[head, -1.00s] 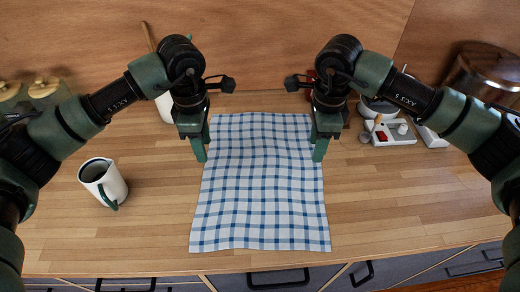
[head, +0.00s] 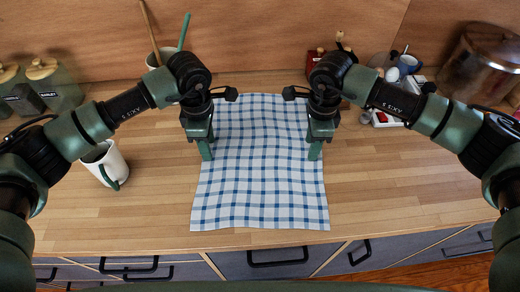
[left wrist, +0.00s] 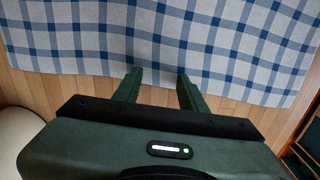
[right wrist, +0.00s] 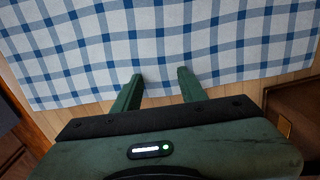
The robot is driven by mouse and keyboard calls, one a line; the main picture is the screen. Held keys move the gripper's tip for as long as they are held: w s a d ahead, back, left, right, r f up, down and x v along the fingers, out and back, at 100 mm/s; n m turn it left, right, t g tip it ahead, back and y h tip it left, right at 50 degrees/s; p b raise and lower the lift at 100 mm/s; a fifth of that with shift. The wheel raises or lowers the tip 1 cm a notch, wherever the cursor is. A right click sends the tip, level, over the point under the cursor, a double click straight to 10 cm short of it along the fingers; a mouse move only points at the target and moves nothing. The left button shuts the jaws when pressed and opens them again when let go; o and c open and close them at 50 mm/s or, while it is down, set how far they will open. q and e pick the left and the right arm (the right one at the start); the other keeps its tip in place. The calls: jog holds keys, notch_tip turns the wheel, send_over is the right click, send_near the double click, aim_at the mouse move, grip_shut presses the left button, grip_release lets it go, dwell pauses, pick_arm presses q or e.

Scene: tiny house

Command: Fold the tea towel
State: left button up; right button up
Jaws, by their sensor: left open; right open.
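The blue-and-white checked tea towel (head: 262,170) lies spread out flat, with slight ripples, on the wooden counter. My left gripper (head: 205,152) is at the towel's left edge, toward the far half, open and empty. My right gripper (head: 315,152) is at the towel's right edge, level with the left one, also open and empty. In the right wrist view the towel (right wrist: 170,35) edge reaches the open fingertips (right wrist: 160,80). The towel's far corners are partly hidden by my grippers.
Jars (head: 50,82) stand at the back left, and a large metal pot (head: 484,62) at the back right. A small tray with items (head: 384,118) sits behind my right arm. Bare counter (head: 375,190) lies right of the towel.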

pick_arm(q)
jog(key=shift+f, duration=0.15)
pick_arm(e)
jog(key=shift+f, duration=0.15)
pick_arm(q)
grip_shut()
pick_arm(e)
grip_shut()
